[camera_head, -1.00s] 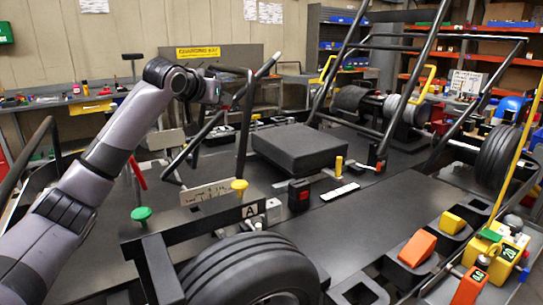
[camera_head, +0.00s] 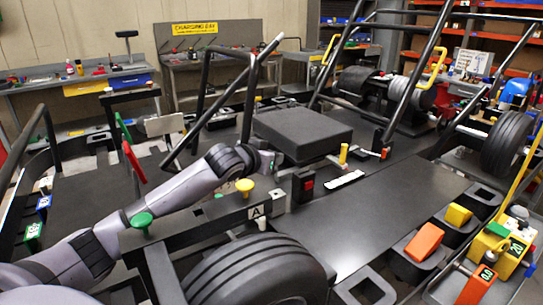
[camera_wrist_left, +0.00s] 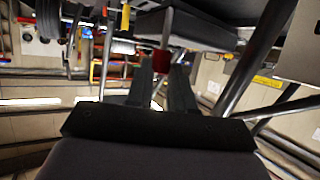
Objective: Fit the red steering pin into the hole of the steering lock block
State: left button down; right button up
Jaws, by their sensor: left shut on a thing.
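My left gripper (camera_head: 279,163) is low over the kart in the head view, at the end of my arm from the left; its fingertips are hard to make out there. In the left wrist view, its two dark fingers (camera_wrist_left: 161,82) are shut on a red piece, the head of the red steering pin (camera_wrist_left: 161,62). A grey shaft appears to run on beyond it. I cannot clearly pick out the steering lock block; a small grey block (camera_head: 278,200) by the "A" label and a black block with a red face (camera_head: 303,184) are close to the gripper. No hole is visible. My right gripper is out of view.
A black seat pad (camera_head: 303,133) lies just beyond the gripper. Slanted frame tubes rise behind my arm. The black floor panel (camera_head: 370,215) is clear.

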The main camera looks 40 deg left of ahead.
pick_arm(q)
jog(key=shift+f, duration=0.15)
jog(key=b, duration=0.5)
send_over(276, 203)
jog(key=a, duration=0.1)
jog(key=shift+s+f, duration=0.2)
jog(key=shift+f, duration=0.9)
jog(key=shift+s+f, duration=0.2)
jog(key=shift+f, duration=0.9)
jog(key=shift+s+f+b, duration=0.15)
jog(key=shift+f+b, duration=0.3)
jog(key=shift+f, duration=1.15)
jog(key=shift+w+f, duration=0.2)
jog(key=shift+f, duration=0.35)
jog(key=shift+f+b, duration=0.35)
jog(key=shift+b, duration=0.1)
jog(key=shift+f, duration=0.2)
jog(key=c, duration=0.9)
grip_release()
